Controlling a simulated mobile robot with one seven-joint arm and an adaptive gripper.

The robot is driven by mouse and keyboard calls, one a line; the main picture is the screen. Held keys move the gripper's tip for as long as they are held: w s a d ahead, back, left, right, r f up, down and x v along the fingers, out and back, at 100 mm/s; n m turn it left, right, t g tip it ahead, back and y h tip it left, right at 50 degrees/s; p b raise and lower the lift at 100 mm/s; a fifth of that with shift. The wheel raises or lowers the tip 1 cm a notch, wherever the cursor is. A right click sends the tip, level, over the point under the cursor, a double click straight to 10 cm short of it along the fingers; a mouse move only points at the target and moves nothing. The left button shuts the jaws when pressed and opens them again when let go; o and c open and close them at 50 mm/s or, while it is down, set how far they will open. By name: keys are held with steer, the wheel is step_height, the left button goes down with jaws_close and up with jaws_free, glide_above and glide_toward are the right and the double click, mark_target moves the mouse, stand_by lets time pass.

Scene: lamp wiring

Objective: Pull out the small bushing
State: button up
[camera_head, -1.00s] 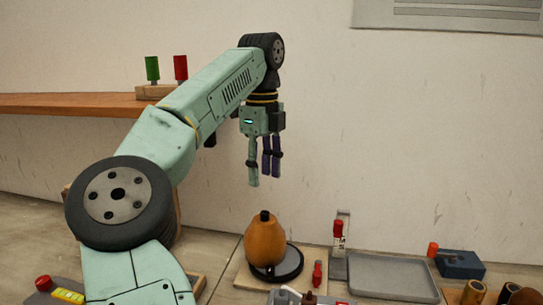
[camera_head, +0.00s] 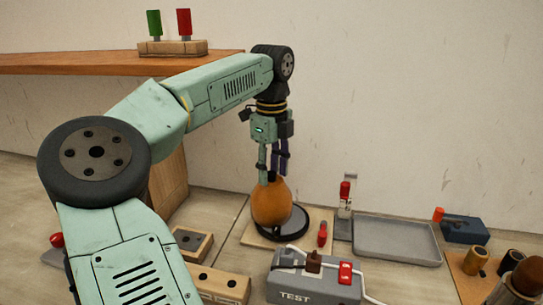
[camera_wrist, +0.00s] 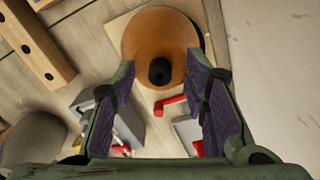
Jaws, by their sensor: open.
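A small black bushing (camera_wrist: 160,71), a short dark tube with a hole, sticks up from the top of the orange rounded lamp body (camera_head: 270,205). The body (camera_wrist: 160,35) stands on a dark round base (camera_head: 295,222). My gripper (camera_head: 273,176) points straight down over the top of the body. Its fingers are apart, one on each side of the bushing in the wrist view, with clear gaps. In the head view the fingertips mostly hide the bushing.
A grey TEST box (camera_head: 300,283) with a red switch (camera_head: 346,273) stands in front. A grey tray (camera_head: 397,240) and a red-topped clamp (camera_head: 345,192) are to the right. Wooden blocks (camera_head: 222,285) lie at left front. Brown and dark cylinders (camera_head: 475,260) stand far right.

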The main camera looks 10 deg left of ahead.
mark_target(272, 173)
steer(key=shift+f, duration=0.1)
steer(key=shift+c, duration=0.5)
jaws_close()
steer(key=c, duration=0.6)
jaws_free()
jaws_close()
steer(key=shift+r, duration=0.65)
steer(key=shift+r, duration=2.05)
